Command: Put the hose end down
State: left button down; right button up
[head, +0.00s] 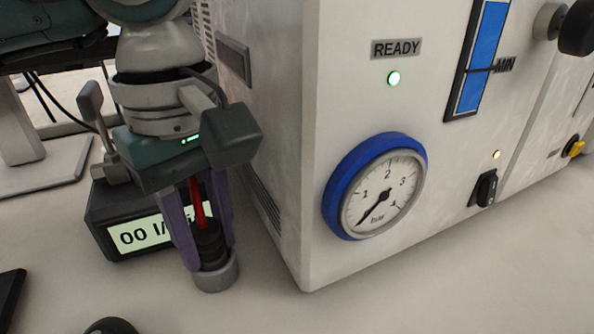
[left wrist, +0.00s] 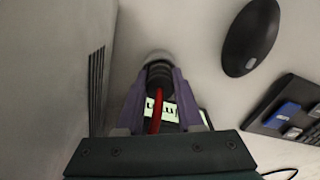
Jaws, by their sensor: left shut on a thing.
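The hose end is a black ribbed piece with a grey collar (head: 215,275) at its lower end. A red hose (head: 197,205) runs up from it between the fingers. My left gripper (head: 211,248), with purple fingers, points down and is shut on the hose end. The hose end is roughly upright, collar downward, close to the pale table top left of the white cabinet. I cannot tell whether the collar touches the table. In the left wrist view the hose end (left wrist: 158,74) sits between the fingertips, with the red hose (left wrist: 157,110) behind it. My right gripper is not in view.
The white cabinet (head: 275,120) with a blue-rimmed gauge (head: 384,190) stands close on the right. A black display box (head: 105,225) is behind the gripper. A black mouse (left wrist: 251,38) and a keyboard (left wrist: 285,115) lie nearby. Bare table (head: 255,310) shows in front.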

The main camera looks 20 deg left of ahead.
aim_at(203, 225)
pick_arm(q)
jog(key=c, duration=1)
grip_release()
jog(key=shift+a+f, duration=0.2)
jog(key=shift+f, duration=0.2)
jog(key=o, duration=0.5)
jog(key=shift+w+f, duration=0.1)
jog(key=shift+w, duration=0.05)
jog(key=shift+c, duration=0.2)
jog(key=shift+r+p, duration=0.4)
jog(key=shift+d+r+p, duration=0.1)
jog(key=shift+r+p, duration=0.5)
jog(key=shift+p, duration=0.1)
notch_tip(203, 225, up, 12)
jog(key=shift+f, duration=0.15)
jog(key=shift+d, duration=0.15)
